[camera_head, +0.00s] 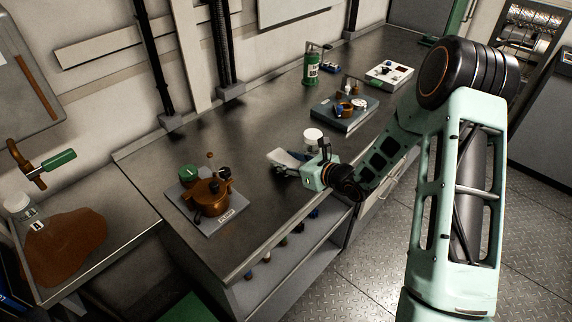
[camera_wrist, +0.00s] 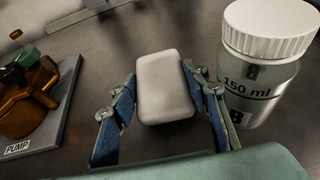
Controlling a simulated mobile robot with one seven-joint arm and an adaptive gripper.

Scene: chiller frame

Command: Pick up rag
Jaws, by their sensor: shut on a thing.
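The rag (camera_wrist: 164,86) is a pale grey, rounded, pad-like thing in the middle of the wrist view. My gripper (camera_wrist: 160,78) is shut on it, with one blue-padded finger at its left side and one at its right. In the head view the rag (camera_head: 283,157) shows as a pale patch at the tips of my gripper (camera_head: 287,167), low over the metal bench. I cannot tell whether the rag still touches the bench top.
A white-lidded 150 ml jar (camera_wrist: 262,62) stands close to the right of my gripper. The brown pump (camera_head: 209,197) on its grey plate is to the left. A tray with small parts (camera_head: 345,113), a green bottle (camera_head: 311,66) and a white box (camera_head: 389,75) stand farther back.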

